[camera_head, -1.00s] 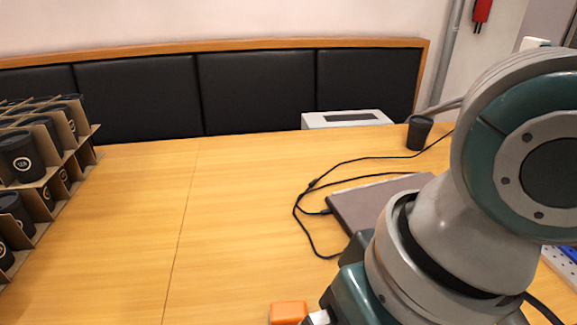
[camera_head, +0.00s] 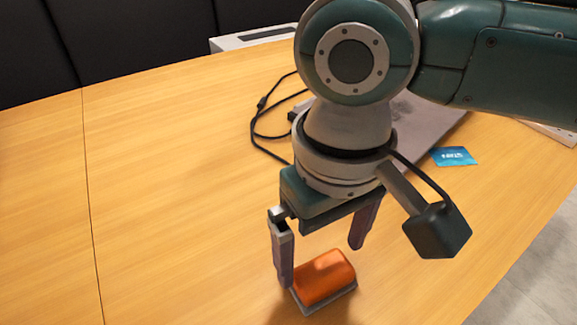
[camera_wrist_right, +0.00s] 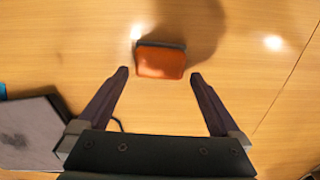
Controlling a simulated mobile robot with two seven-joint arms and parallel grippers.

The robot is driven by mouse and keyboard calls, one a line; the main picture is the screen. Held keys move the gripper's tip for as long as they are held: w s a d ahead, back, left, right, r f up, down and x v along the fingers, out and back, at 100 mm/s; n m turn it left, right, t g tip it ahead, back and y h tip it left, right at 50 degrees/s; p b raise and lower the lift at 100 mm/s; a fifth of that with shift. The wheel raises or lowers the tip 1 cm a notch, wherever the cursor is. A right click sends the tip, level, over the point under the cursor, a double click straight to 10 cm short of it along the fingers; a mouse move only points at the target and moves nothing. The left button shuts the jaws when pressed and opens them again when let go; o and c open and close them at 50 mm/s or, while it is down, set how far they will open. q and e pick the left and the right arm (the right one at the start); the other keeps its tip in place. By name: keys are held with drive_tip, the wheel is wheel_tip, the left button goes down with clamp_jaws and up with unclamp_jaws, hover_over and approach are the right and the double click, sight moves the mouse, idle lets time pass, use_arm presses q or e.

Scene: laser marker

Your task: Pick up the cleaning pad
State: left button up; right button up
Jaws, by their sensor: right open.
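The cleaning pad (camera_head: 326,275) is an orange block with a grey underside, lying on the wooden table near the front. It also shows in the right wrist view (camera_wrist_right: 160,62), just beyond the fingertips and between their lines. My right gripper (camera_head: 322,265) is open and empty above the pad, fingers pointing down. In the head view its left finger overlaps the pad's left edge, and its right finger stands behind the pad's right side. In the right wrist view the open gripper (camera_wrist_right: 159,72) has a finger on each side of the pad. My left gripper is not in view.
A grey laptop-like slab (camera_head: 433,120) with a black cable (camera_head: 256,125) lies behind my right arm. A blue card (camera_head: 453,156) lies right of it. A white box (camera_head: 250,38) stands at the back. The table (camera_head: 180,190) is clear on the left.

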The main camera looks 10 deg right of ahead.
sight(324, 270)
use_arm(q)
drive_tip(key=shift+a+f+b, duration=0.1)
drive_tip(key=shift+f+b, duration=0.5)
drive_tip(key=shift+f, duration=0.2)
use_arm(e)
drive_tip(key=f, duration=0.4)
drive_tip(key=shift+s+d+f, duration=0.15)
drive_tip(key=shift+s, duration=0.15)
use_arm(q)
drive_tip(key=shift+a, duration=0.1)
use_arm(e)
drive_tip(key=shift+c, duration=0.6)
drive_tip(key=c, duration=0.9)
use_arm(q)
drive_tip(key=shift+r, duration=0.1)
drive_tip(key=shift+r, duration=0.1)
use_arm(e)
drive_tip(key=shift+r, duration=0.35)
use_arm(q)
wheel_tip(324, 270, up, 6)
drive_tip(key=p, duration=0.6)
use_arm(e)
wheel_tip(324, 270, up, 20)
drive_tip(key=shift+f, duration=0.25)
